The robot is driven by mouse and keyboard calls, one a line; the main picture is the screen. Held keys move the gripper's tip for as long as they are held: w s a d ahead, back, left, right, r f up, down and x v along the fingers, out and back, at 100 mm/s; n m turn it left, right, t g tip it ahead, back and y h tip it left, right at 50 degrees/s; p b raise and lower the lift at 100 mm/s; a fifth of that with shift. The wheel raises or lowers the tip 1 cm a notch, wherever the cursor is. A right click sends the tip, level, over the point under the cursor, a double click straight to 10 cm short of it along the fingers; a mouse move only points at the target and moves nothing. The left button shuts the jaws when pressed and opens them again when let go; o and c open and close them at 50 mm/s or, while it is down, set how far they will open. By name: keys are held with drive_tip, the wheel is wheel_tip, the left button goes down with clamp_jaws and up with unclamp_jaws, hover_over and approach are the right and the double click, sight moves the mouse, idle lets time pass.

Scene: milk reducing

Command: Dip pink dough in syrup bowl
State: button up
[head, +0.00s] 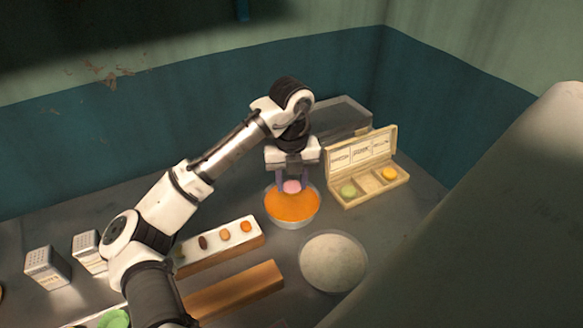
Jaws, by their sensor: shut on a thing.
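The pink dough (292,187) is a small pink ball between the fingers of my gripper (292,184). My gripper points down and is shut on it. The syrup bowl (293,208) is a round metal bowl filled with orange liquid, near the middle of the head view. The pink dough is over the far part of the bowl, close to the orange surface. I cannot tell whether the dough touches the syrup.
A wooden box (365,190) with green and yellow balls stands right of the bowl. A bowl of pale contents (333,262) sits in front. A white tray (218,246) with several small pieces, a wooden block (236,290) and metal shakers (47,267) lie left.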

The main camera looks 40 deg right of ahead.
idle(0.4)
wheel_tip(320, 180, up, 4)
drive_tip(key=p, duration=0.4)
drive_tip(key=shift+r, duration=0.1)
idle(0.5)
